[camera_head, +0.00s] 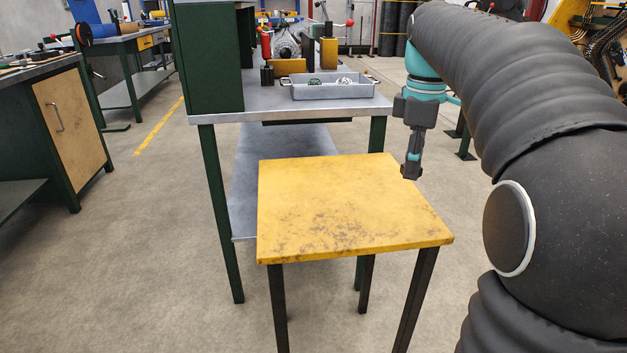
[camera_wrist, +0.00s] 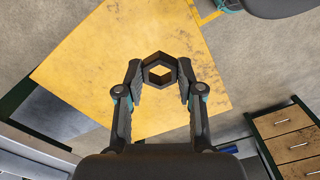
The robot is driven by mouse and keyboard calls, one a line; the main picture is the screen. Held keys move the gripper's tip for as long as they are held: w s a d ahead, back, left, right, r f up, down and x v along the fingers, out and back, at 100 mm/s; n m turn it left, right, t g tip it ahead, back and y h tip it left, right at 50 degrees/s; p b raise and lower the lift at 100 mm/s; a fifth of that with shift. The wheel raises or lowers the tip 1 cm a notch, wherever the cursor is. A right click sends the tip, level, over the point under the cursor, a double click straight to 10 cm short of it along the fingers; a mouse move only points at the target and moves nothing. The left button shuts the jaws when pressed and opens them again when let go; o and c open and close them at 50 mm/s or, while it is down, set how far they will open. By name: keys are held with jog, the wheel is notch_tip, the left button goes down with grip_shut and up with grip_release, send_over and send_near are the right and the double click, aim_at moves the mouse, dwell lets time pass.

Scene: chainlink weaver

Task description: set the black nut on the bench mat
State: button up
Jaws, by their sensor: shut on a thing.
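The black hexagonal nut (camera_wrist: 173,71) shows in the wrist view between my two fingertips. My gripper (camera_wrist: 160,74) is shut on its sides, and the nut's open hole faces the camera. In the wrist view the nut lies over the yellow tabletop (camera_wrist: 100,50), held above it. In the head view my gripper (camera_head: 411,172) points down by the right back corner of the yellow table (camera_head: 340,195); I cannot make out the nut there. The yellow top is bare and worn. I cannot make out a separate bench mat.
Behind the yellow table stands a grey workbench (camera_head: 290,107) with a grey tray (camera_head: 330,91) holding small green and white items. A green cabinet (camera_head: 208,60) stands at its left. A wooden-fronted cabinet (camera_head: 72,118) stands at the far left. Floor between them is clear.

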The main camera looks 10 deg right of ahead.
send_over(356, 198)
notch_tip(356, 198, down, 7)
jog(key=shift+r, duration=0.1)
jog(key=shift+f+b, duration=0.4)
jog(key=shift+f, duration=1.65)
jog(key=shift+f, duration=0.2)
jog(key=o, duration=1.2)
notch_tip(356, 198, up, 12)
jog(key=shift+r+p, duration=0.2)
jog(key=shift+p, duration=0.95)
